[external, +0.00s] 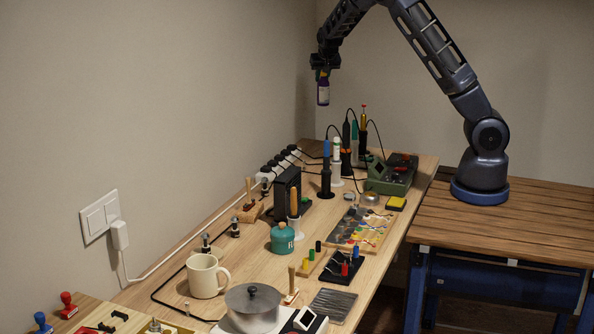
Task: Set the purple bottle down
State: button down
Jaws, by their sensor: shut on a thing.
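The purple bottle (323,94) hangs upright in the air in the external view, near the back corner of the room. It is small and has a pale label. My gripper (322,73) is shut on the top of the bottle and points down. The bottle is well above the wooden workbench (215,243) and touches nothing below it. The fingers are small and dark here, so their exact hold on the bottle is hard to see.
Below stand soldering irons in holders (327,170) with cables, and a green device (390,175).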

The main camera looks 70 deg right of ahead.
jog(key=w+a+n+t+y, duration=0.1)
jog(key=w+a+n, duration=0.15)
jog(key=a, duration=1.05)
jog(key=w+a+n+t+y, duration=0.15)
jog(key=w+a, duration=0.25)
jog(key=a, duration=1)
jog(key=w+a+n+y, duration=0.1)
jog(key=w+a+n, duration=0.15)
jog(key=a, duration=1.05)
jog(key=s+a+n+y, duration=0.1)
jog(key=s+a+n, duration=0.1)
jog(key=a, duration=1.2)
jog(key=s+a+n+y, duration=0.1)
jog(key=s+a+n, duration=0.15)
jog(key=a, duration=1.15)
jog(key=s+a+n+y, duration=0.1)
jog(key=s+a+n, duration=0.1)
jog(key=s+a, duration=0.75)
jog(key=s+a+n+y, duration=0.1)
jog(key=s+a+n, duration=0.1)
jog(key=s+a, duration=0.8)
jog(key=s+a+n+y, duration=0.15)
jog(key=s+a, duration=0.45)
jog(key=a, duration=0.9)
notch_tip(320, 180, down, 20)
jog(key=shift+d+r+n, duration=0.2)
jog(key=shift+d+n, duration=0.05)
jog(key=shift+n, duration=0.1)
jog(key=shift+w+f, duration=0.1)
jog(key=shift+f, duration=0.05)
